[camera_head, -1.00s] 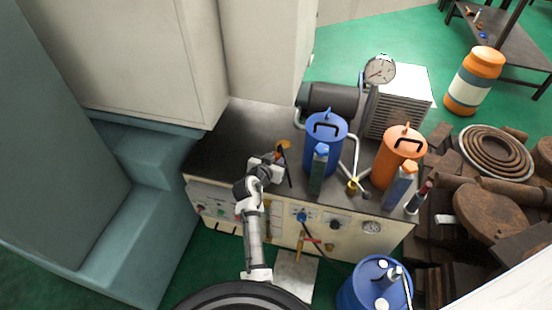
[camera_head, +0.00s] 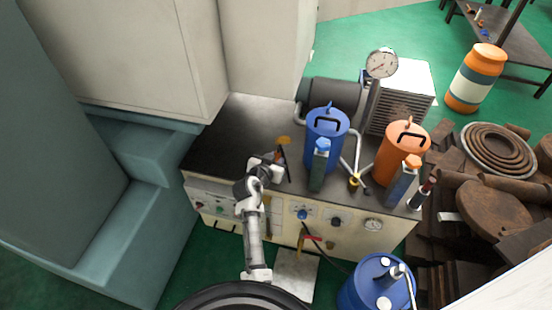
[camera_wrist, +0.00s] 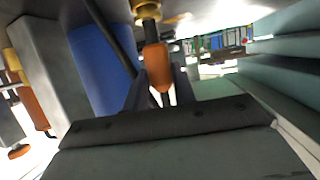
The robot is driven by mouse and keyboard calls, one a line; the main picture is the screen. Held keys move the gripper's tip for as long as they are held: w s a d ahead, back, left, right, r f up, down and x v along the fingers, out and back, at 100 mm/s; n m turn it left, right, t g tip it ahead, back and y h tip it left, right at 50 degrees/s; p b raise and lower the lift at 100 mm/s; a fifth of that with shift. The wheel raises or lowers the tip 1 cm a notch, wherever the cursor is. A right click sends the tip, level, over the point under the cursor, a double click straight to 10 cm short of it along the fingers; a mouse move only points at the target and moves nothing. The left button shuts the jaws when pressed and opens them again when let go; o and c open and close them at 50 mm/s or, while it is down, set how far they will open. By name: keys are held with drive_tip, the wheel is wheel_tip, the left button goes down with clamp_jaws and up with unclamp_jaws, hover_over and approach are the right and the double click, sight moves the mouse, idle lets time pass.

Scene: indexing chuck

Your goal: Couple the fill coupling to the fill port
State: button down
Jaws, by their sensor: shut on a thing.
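My gripper (camera_head: 277,164) is over the dark bench top, left of the blue tank. In the wrist view its fingers (camera_wrist: 158,88) are shut on an orange piece (camera_wrist: 157,66), which I take to be the fill coupling. A brass fitting (camera_wrist: 147,10) lies at the orange piece's far end; I cannot tell whether it belongs to the coupling or to the port. In the head view an orange-yellow end (camera_head: 284,140) shows just beyond the gripper. A dark hose or rod runs down beside it. I cannot pick out the fill port for certain.
A gauge (camera_head: 382,64) stands behind. The bench's left part is clear.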

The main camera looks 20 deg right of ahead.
drive_tip(key=shift+f, duration=0.3)
drive_tip(key=c, duration=1.1)
unclamp_jaws()
drive_tip(key=b+v, duration=0.2)
drive_tip(key=v, duration=1.2)
